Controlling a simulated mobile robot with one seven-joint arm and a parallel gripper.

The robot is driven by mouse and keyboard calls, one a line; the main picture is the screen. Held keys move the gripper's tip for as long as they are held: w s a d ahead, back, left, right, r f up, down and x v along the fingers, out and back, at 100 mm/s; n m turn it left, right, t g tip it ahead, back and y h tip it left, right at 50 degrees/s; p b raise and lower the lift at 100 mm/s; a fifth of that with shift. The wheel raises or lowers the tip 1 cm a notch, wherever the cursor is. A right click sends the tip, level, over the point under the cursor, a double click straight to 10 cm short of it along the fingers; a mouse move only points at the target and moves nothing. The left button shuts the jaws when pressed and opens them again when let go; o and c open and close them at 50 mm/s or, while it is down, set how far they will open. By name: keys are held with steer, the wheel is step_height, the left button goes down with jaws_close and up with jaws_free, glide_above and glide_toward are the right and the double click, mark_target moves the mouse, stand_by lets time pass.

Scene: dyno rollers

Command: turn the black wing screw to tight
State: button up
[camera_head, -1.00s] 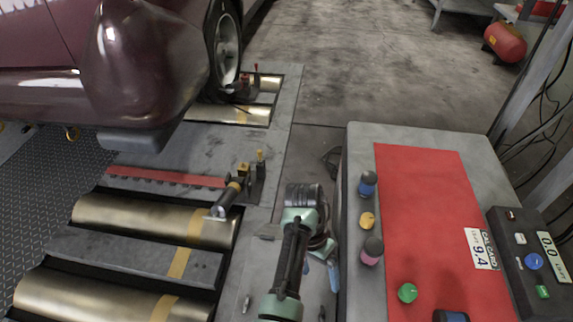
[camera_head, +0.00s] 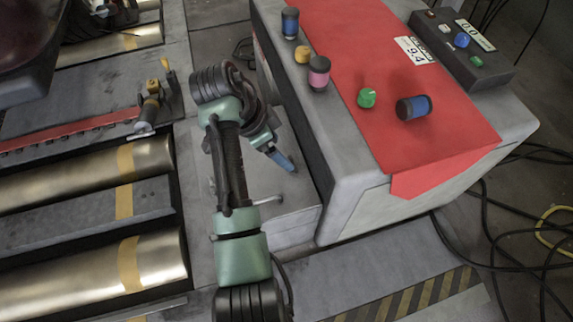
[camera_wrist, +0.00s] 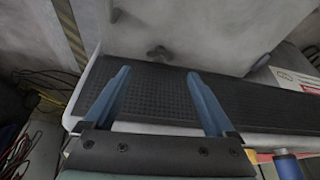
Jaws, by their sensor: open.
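A small dark wing-shaped piece that looks like the black wing screw (camera_wrist: 158,52) sits on a pale grey surface in the wrist view. It lies above and beyond the gap between my fingertips, apart from them. My gripper (camera_wrist: 157,74) has two blue fingers spread wide, with nothing between them. In the head view my gripper (camera_head: 281,160) is low beside the left side of the grey cabinet (camera_head: 350,205). The wing screw cannot be made out in the head view. Its exact turn angle is too small to tell.
A black ribbed panel (camera_wrist: 235,100) runs behind my fingers. On the cabinet's red mat (camera_head: 440,140) lies a blue-and-black cylinder (camera_head: 413,107), near a green knob (camera_head: 366,97). A control box (camera_head: 462,48) stands at the back. Brass rollers (camera_head: 90,175) are left; cables (camera_head: 480,210) lie right.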

mark_target(292, 162)
steer(key=b+x, duration=0.3)
steer(key=x, duration=0.4)
steer(key=shift+s+b, duration=0.1)
steer(key=shift+b, duration=0.25)
steer(key=shift+c, duration=0.3)
steer(key=c, duration=1.3)
steer(key=shift+a+r+m+p, duration=0.15)
steer(key=shift+m+p, duration=0.15)
steer(key=shift+p, duration=0.25)
steer(key=shift+m+g, duration=0.4)
